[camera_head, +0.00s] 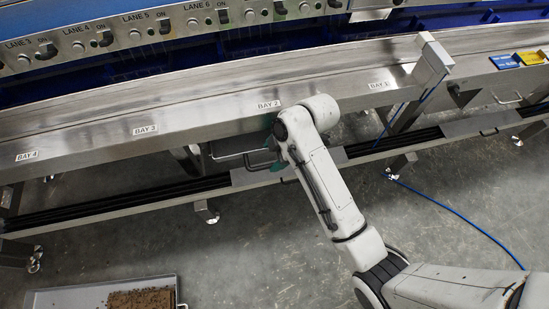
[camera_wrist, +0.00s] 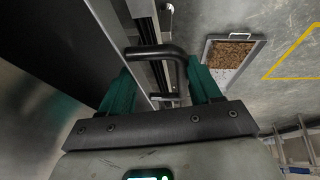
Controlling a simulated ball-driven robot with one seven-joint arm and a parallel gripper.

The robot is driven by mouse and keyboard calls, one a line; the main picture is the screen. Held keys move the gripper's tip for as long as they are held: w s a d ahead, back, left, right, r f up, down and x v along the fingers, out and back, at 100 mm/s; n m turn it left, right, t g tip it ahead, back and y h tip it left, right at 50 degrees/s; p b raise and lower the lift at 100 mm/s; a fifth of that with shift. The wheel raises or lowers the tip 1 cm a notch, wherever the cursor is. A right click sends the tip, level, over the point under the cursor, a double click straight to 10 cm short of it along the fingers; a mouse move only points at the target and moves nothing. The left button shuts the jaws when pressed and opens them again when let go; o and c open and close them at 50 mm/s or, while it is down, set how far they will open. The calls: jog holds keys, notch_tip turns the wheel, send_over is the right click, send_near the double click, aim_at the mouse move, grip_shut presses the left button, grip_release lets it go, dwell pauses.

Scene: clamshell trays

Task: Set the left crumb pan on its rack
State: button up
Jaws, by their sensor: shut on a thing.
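A grey metal crumb pan (camera_head: 232,148) shows partly under the bay 2 label, mostly hidden by the conveyor beam and my arm. My gripper (camera_head: 275,158) is beside it, with only bits of its teal fingers showing. In the wrist view my gripper (camera_wrist: 158,72) is shut on a dark bent bar handle (camera_wrist: 158,51) between the teal fingers. Whether the pan rests on the rack or hangs free cannot be told. Another pan (camera_wrist: 222,80), holding brown crumbs, lies on the floor; it also shows at the lower left of the head view (camera_head: 60,298).
Dark rails (camera_head: 110,211) with metal legs run low beneath the conveyor beam (camera_head: 200,106). A blue hose (camera_head: 455,212) lies on the floor at right. The concrete floor between rails and floor pan is clear. A ladder-like frame (camera_wrist: 297,148) stands at lower right in the wrist view.

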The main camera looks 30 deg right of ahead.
notch_tip(320, 180, down, 3)
jog(key=shift+b, duration=0.3)
jog(key=o, duration=1.5)
jog(key=p+v, duration=0.3)
jog(key=v, duration=0.9)
jog(key=s+d+f+m+h, duration=0.1)
jog(key=s+m, duration=0.4)
jog(key=s, duration=0.1)
jog(key=s+d+f+m+g+h, duration=0.1)
jog(key=s+f+m, duration=0.1)
jog(key=s+m, duration=0.3)
jog(key=s+d+f+m+h, duration=0.2)
jog(key=s+m, duration=0.3)
jog(key=s, duration=0.4)
jog(key=shift+s+g, duration=0.15)
jog(key=shift+g, duration=0.25)
